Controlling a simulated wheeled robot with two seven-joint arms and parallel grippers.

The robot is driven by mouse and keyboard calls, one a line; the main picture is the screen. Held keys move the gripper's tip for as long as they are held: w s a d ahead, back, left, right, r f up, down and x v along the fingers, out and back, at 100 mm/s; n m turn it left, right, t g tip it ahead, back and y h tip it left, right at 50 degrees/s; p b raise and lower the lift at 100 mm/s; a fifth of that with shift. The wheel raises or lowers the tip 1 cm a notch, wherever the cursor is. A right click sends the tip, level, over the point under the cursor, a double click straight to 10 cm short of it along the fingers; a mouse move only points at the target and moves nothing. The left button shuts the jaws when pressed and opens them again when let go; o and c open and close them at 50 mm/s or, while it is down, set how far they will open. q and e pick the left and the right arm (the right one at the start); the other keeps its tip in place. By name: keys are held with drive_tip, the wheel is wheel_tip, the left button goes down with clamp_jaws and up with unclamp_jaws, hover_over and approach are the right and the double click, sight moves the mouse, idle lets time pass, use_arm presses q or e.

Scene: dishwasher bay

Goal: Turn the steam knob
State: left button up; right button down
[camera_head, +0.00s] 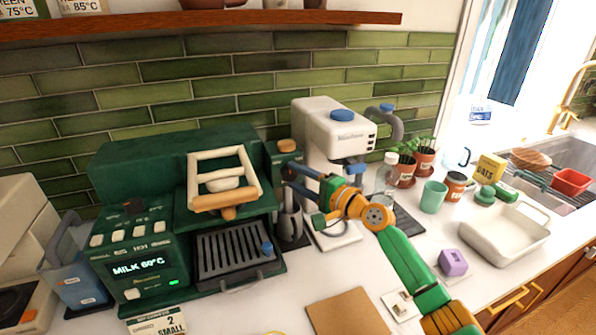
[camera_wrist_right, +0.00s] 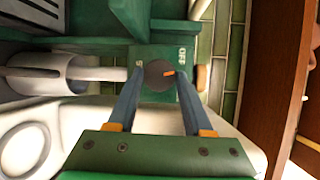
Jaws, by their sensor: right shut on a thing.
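The dark round steam knob (camera_wrist_right: 156,78) is on the green side panel of the coffee machine (camera_head: 150,165). Its orange mark points to the right in the wrist view, toward the side with the OFF lettering. My right gripper (camera_wrist_right: 158,82) has one blue finger on each side of the knob and is shut on it. In the head view, my right gripper (camera_head: 290,180) reaches in from the right to the right side of the machine, and its fingers hide the knob. The machine's display reads MILK 60°C. My left gripper is not in view.
A white grinder (camera_head: 335,125) stands just behind my right gripper. A dark jug (camera_head: 290,222) stands below the gripper. A glass bottle (camera_head: 388,175), a green cup (camera_head: 433,196) and a white tray (camera_head: 503,240) are to the right. A wooden shelf (camera_head: 200,22) runs above.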

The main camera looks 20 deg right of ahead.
drive_tip(key=r+n+g+h+p, duration=0.1)
drive_tip(key=n+p, duration=0.1)
drive_tip(key=p, duration=0.1)
drive_tip(key=shift+n, duration=0.3)
drive_tip(key=shift+n+g+h+p, duration=0.4)
drive_tip(key=shift+n+p, duration=0.55)
drive_tip(key=shift+n, duration=0.05)
drive_tip(key=c, duration=0.6)
unclamp_jaws()
drive_tip(key=o, duration=0.3)
drive_tip(key=shift+w, duration=0.1)
drive_tip(key=shift+w+f, duration=0.1)
drive_tip(key=shift+f, duration=0.1)
